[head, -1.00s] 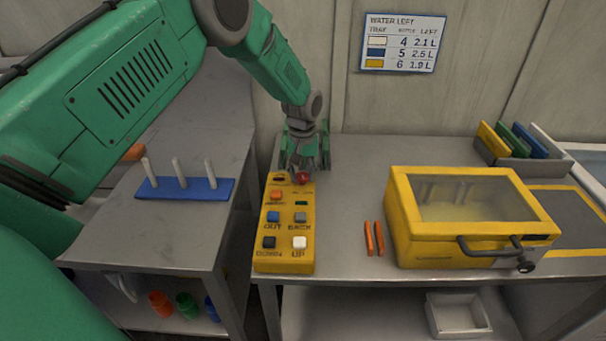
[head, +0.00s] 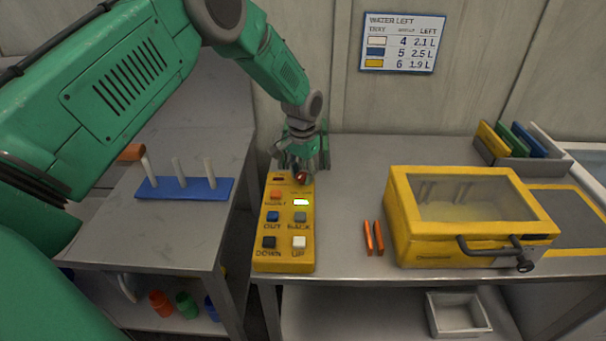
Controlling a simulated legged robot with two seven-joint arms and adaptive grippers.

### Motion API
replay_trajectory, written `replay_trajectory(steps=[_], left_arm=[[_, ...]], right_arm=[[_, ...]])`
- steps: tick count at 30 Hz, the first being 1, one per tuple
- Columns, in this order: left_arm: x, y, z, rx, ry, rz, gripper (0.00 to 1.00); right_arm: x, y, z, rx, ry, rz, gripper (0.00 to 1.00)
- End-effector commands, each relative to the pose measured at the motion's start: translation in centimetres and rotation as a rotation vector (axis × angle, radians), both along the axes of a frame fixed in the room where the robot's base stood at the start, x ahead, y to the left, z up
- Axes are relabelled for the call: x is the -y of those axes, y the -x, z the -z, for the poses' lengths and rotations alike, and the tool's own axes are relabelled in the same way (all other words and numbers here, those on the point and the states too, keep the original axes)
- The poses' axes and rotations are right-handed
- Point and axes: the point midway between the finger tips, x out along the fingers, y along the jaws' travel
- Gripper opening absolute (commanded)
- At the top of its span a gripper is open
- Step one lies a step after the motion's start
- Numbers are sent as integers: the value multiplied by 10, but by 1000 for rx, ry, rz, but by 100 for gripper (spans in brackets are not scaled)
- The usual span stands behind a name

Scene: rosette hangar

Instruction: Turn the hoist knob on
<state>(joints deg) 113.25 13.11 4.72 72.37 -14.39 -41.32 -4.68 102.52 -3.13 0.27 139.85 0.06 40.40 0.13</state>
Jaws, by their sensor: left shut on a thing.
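The yellow hoist control box (head: 285,262) lies on the grey table, with several labelled buttons such as OUT, BACK, DOWN and UP. The red knob (head: 302,177) is at its far end, partly hidden by my gripper. My left gripper (head: 300,168) reaches down over that end and is shut on the red knob. A small indicator (head: 301,202) just below the knob is lit white. An orange-red button (head: 276,195) sits to the left of the indicator. My right gripper is not in view.
A yellow case with a clear lid (head: 470,240) stands to the right, with two orange sticks (head: 373,238) between it and the control box. A blue base with white pegs (head: 185,188) is on the left table. A water sign (head: 402,43) hangs on the wall.

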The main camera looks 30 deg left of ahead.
Motion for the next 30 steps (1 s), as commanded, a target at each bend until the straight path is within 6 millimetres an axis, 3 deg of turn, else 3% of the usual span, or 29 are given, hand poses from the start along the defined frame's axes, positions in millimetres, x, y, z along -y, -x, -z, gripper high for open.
replay_trajectory(steps=[16,17,18,19,30], left_arm=[[-1,-1,-1,4,-2,28,1],[-1,-1,-1,4,-2,28,33],[-1,-1,-1,4,-2,28,47],[-1,-1,-1,4,-2,28,51],[-1,-1,-5,3,-1,27,51]], right_arm=[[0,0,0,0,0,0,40],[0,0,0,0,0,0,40],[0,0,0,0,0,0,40],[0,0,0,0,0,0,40],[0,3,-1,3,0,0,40]])
